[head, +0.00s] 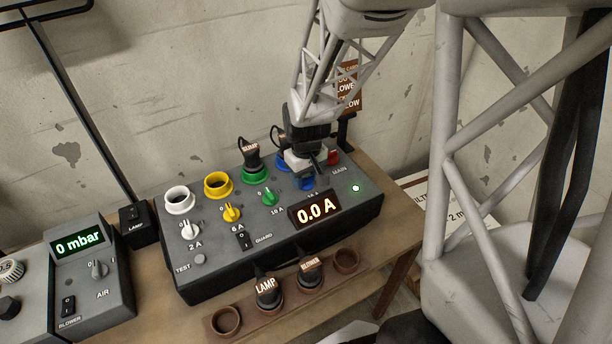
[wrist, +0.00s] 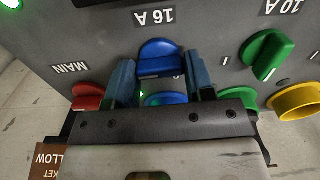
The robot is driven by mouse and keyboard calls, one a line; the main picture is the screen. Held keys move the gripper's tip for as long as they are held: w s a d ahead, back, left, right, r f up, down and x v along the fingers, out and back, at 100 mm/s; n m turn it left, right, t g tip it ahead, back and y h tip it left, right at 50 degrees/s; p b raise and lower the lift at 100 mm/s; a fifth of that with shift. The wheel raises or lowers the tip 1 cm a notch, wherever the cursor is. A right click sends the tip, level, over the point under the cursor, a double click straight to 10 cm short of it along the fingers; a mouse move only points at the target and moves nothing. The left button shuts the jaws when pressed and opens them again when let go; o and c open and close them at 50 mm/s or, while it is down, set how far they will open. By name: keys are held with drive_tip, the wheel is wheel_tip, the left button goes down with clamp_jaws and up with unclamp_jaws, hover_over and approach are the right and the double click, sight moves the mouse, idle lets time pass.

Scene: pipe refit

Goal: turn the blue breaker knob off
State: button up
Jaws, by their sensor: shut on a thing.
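The blue breaker knob (head: 307,184) is on the right part of the grey breaker panel (head: 330,235), by the display reading 0.0 A. In the wrist view the blue knob (wrist: 160,58) sits between my two fingers, under the 16 A label. My gripper (wrist: 161,80) is shut on it, one blue finger on each side. In the head view my gripper (head: 308,168) comes down from above and hides part of the knob. I cannot tell which way the knob's pointer faces.
Green (head: 269,198), yellow (head: 232,213) and white (head: 190,230) knobs stand left of it. A red part (head: 333,157) is near MAIN, and a green light (head: 355,188) glows. LAMP (head: 268,292) and BLOWER (head: 310,272) plugs stand in a front rack. A sign (head: 348,88) stands behind.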

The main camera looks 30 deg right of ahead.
sight(306, 178)
drive_tip(key=n, duration=0.8)
drive_tip(key=shift+n, duration=0.4)
drive_tip(key=n, duration=0.4)
drive_tip(key=shift+n, duration=2.2)
drive_tip(key=o, duration=0.9)
drive_tip(key=shift+r, duration=3.9)
